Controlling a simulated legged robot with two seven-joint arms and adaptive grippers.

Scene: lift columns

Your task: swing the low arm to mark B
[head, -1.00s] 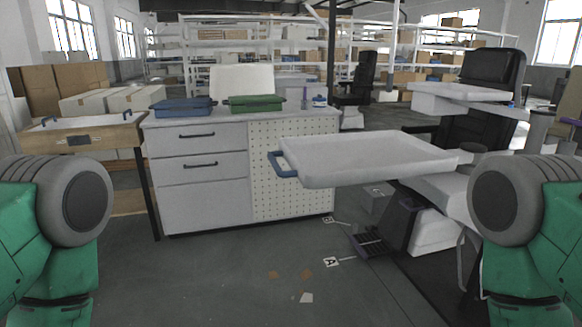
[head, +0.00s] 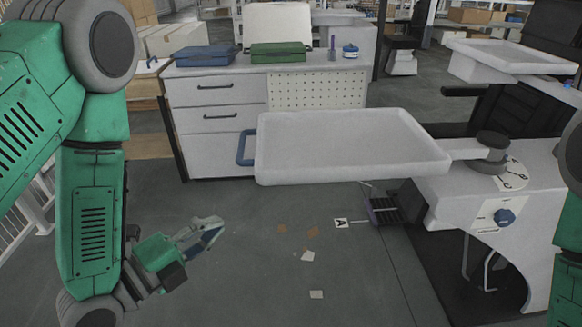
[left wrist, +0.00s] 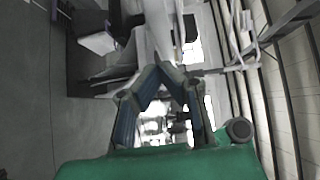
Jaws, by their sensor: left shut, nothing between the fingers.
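The low arm carries a white tray (head: 340,140) with a raised rim. It reaches left from a grey pivot (head: 492,150) on the white unit at the right. A blue handle (head: 246,148) stands on the tray's left end. My right gripper is out of view.
A higher white tray (head: 510,56) is at the back right. A drawer cabinet (head: 215,120) with a blue case (head: 203,58) and a green case (head: 277,52) stands behind the low tray.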

